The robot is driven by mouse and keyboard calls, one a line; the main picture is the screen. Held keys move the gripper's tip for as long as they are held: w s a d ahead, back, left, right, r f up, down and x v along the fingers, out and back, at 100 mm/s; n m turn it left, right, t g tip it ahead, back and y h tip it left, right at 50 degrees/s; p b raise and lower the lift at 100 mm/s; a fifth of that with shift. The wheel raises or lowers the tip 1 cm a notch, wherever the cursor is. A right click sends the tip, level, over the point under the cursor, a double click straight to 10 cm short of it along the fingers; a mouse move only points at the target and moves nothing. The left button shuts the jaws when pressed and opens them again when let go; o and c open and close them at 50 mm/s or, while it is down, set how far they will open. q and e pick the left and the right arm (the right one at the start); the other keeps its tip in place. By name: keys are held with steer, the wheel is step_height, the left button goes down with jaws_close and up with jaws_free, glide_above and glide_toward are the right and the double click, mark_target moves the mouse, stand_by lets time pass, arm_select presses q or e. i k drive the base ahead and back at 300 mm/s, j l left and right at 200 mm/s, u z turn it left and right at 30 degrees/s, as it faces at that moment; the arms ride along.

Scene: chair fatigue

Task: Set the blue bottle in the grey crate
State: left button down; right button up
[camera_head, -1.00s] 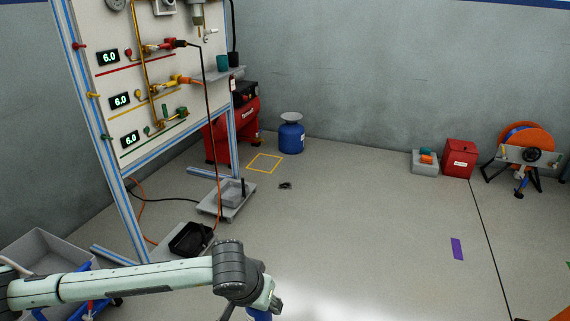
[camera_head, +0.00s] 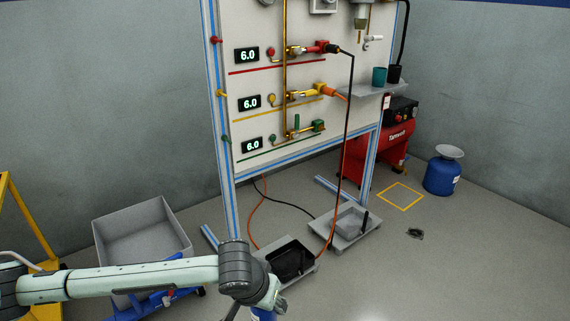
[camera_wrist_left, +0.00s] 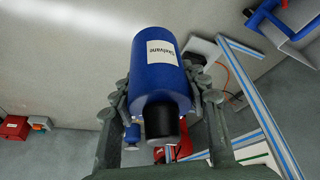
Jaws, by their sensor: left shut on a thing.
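The blue bottle (camera_wrist_left: 158,62), with a white label and a black cap, is held between the fingers of my left gripper (camera_wrist_left: 162,92) in the left wrist view. The cap end points toward the wrist camera. In the head view only a bit of the blue bottle (camera_head: 263,315) shows at the bottom edge, below my left wrist. The grey crate (camera_head: 146,218) stands at the left in the head view, open at the top, on a blue cart. My left forearm crosses in front of its lower part. The bottle is to the right of the crate. My right gripper is not in view.
A panel stand (camera_head: 228,190) rises behind and right of the crate. A yellow frame (camera_head: 28,222) stands at far left. The floor at right is mostly clear.

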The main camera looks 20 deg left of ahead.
mark_target(148, 258)
steer(key=i+j+u, duration=0.1)
steer(key=u, duration=0.3)
steer(key=i+u, duration=0.25)
steer(key=u, duration=0.15)
steer(key=i+u, duration=0.15)
steer(key=u, duration=0.3)
